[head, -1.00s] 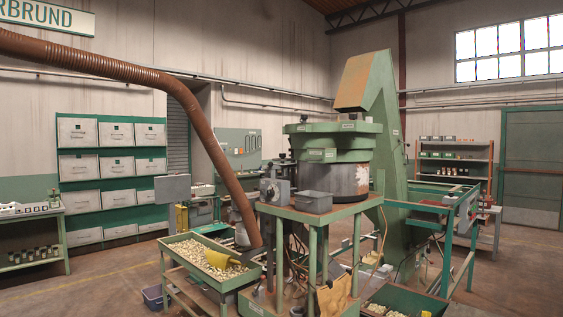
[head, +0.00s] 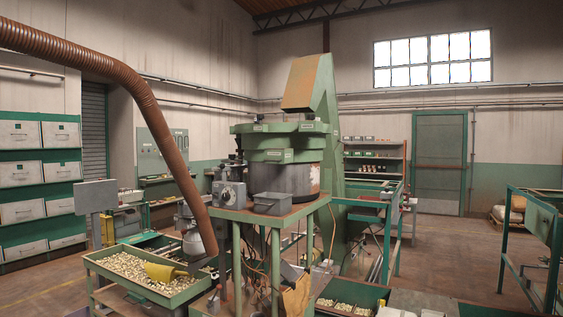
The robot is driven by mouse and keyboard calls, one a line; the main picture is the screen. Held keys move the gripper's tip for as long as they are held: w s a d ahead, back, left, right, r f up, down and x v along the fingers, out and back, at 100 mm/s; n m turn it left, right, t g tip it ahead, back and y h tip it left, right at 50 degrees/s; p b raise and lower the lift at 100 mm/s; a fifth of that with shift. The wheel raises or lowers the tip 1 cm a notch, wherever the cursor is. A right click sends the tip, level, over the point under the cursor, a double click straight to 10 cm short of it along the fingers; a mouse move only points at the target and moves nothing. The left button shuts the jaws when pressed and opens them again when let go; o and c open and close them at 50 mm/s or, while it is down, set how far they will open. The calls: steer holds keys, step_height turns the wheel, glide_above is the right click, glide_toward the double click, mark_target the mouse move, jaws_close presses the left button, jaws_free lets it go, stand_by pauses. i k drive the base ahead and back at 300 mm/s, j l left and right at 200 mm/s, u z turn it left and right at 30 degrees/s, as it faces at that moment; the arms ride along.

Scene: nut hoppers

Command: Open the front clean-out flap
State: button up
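A green nut-hopper machine stands in the middle of the head view. Its round bowl (head: 284,178) has a green upper rim and a grey, rust-marked lower wall, and it sits on a green stand (head: 268,212). A tall green elevator housing (head: 311,84) with a tan sloped face rises behind it. A green trough (head: 128,284) full of pale nuts stands at front left with a yellow scoop (head: 168,272) in it. I cannot pick out the front clean-out flap for certain. My gripper is not in view.
A brown ribbed hose (head: 113,73) arches from upper left down beside the machine. A grey bin (head: 272,204) sits on the stand. A low tray of nuts (head: 340,305) is at front centre. A green bench (head: 543,224) stands at right. Open floor lies between machine and bench.

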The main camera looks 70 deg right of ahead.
mark_target(273, 156)
steer(key=i+l+z, duration=0.2)
steer(key=i+z, duration=0.55)
steer(key=i, duration=0.15)
steer(key=i+z, duration=0.75)
steer(key=i, duration=0.15)
steer(key=i+j+z, duration=0.1)
steer(key=i+z, duration=0.3)
steer(key=i+j+z, duration=0.35)
steer(key=i, duration=0.25)
